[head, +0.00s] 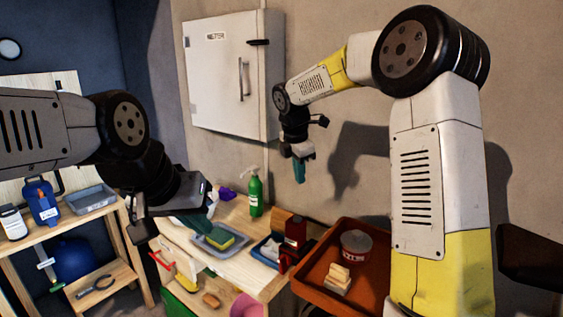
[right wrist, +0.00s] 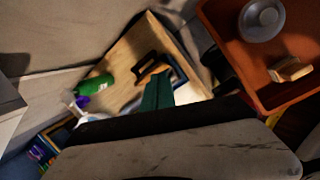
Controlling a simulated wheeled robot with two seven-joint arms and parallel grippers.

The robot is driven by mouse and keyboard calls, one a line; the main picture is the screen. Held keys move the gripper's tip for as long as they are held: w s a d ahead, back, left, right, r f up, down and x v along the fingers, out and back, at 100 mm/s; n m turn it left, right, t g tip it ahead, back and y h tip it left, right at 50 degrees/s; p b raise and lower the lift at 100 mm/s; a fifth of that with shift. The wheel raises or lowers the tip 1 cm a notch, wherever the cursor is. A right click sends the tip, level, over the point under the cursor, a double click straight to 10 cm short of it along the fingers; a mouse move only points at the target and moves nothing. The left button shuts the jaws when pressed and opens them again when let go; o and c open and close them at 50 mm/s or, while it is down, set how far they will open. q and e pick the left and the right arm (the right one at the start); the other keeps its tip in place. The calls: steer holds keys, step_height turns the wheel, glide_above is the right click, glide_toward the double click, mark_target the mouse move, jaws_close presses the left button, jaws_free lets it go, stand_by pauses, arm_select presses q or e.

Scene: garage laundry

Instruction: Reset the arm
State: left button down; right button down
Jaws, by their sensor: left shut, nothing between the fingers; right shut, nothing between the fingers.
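My right arm, white and yellow, rises at the right of the head view and reaches toward the wall. Its gripper (head: 299,172) points down, shut and empty, in front of the wall beside the cabinet and above the wooden bench. The teal fingers of this gripper also show in the right wrist view (right wrist: 158,92), together. My left arm, grey and black, comes in from the left.
A white wall cabinet (head: 222,75) hangs behind. The wooden bench (head: 258,279) holds a green spray bottle (head: 255,196), a grey tray with a sponge (head: 221,237) and a red item (head: 295,236). An orange tray (head: 322,298) stands at right with a tin (head: 356,246). A shelf (head: 70,222) stands left.

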steer(key=s+d+r+m+t+y, duration=0.1)
steer(key=s+d+r+m, duration=0.4)
steer(key=s, duration=0.4)
steer(key=s+d+r+m+y, duration=0.1)
steer(key=s+d+r+m, duration=0.1)
steer(key=s+m, duration=0.55)
steer(key=s+d+f+m+t+y, duration=0.1)
steer(key=s+f+m+t, duration=0.1)
steer(key=s+m, duration=0.8)
steer(key=shift+s+d+f+y, duration=0.2)
steer(key=shift+s+d+y, duration=0.15)
steer(key=shift+s, duration=1.8)
